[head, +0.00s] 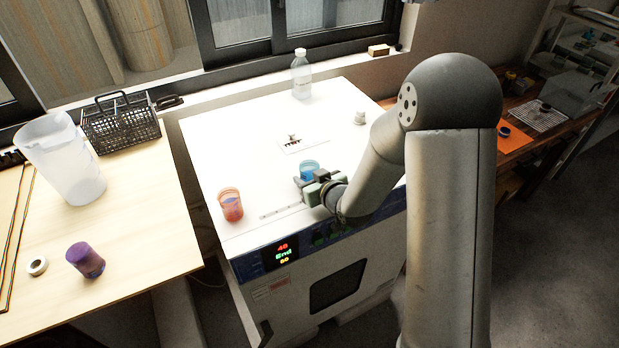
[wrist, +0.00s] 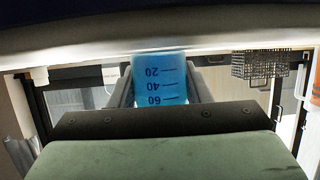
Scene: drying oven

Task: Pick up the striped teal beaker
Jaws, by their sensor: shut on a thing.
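The teal beaker (head: 309,167) is on the white top of the drying oven in the head view, partly hidden by my gripper. In the wrist view the beaker (wrist: 160,80) is blue with dark graduation marks and numbers, and it appears upside down between the two fingers. My gripper (head: 310,180) is shut on the beaker, with one finger on each side of it in the wrist view (wrist: 160,88). I cannot tell whether the beaker's base touches the oven top.
An orange beaker (head: 231,205) stands left of my gripper on the oven top (head: 235,140). A clear bottle (head: 301,75), a small white object (head: 360,117) and a flat white plate (head: 303,141) are farther back. A purple cylinder (head: 85,260) and a large jug (head: 65,160) stand on the left table.

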